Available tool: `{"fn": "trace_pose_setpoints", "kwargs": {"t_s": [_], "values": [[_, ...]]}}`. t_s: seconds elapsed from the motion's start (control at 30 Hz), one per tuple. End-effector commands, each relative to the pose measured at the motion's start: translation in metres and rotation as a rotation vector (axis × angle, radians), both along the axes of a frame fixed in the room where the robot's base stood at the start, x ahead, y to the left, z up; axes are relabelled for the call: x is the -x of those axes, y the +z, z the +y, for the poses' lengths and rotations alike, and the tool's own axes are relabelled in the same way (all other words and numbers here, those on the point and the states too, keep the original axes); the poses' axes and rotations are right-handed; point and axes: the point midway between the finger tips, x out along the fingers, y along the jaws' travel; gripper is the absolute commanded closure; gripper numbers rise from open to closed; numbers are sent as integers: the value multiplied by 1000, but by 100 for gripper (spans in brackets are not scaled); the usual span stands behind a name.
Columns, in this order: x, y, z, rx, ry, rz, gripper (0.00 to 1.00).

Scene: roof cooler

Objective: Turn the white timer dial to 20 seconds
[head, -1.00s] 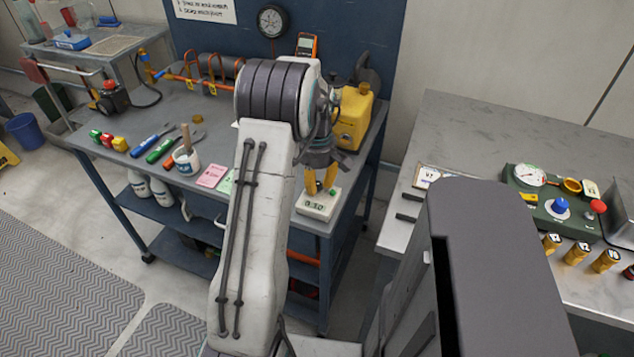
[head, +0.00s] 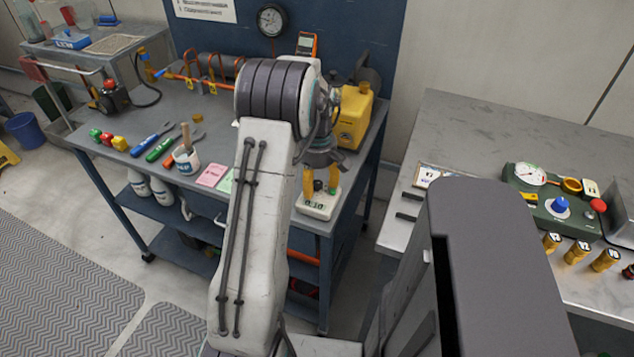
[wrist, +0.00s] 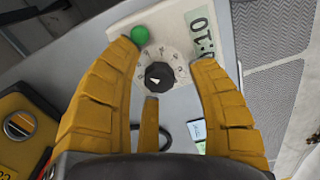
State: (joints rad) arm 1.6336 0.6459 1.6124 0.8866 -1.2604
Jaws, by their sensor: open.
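The white timer (head: 316,208) sits near the right front corner of the grey bench. In the wrist view its white face (wrist: 150,25) shows a black dial (wrist: 159,77) with a white pointer and a ring of small marks, too small to read surely. Its display (wrist: 200,32) reads 0:10. A green button (wrist: 140,35) is beside the dial. My gripper (head: 321,190) points down over the timer. Its yellow fingers are open, with the dial between them in the wrist view (wrist: 161,72). I cannot tell whether any finger touches the dial.
A yellow container (head: 354,118) stands just behind my gripper. A second table (head: 470,130) with a green panel (head: 556,212) is at the right.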

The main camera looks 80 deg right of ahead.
Motion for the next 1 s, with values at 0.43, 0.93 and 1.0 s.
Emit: {"fn": "trace_pose_setpoints", "kwargs": {"t_s": [0.43,0.93,1.0], "values": [[0,19,-2,6,0,0,47],[0,98,-1,4,0,1,47],[0,106,-1,4,0,1,47]]}}
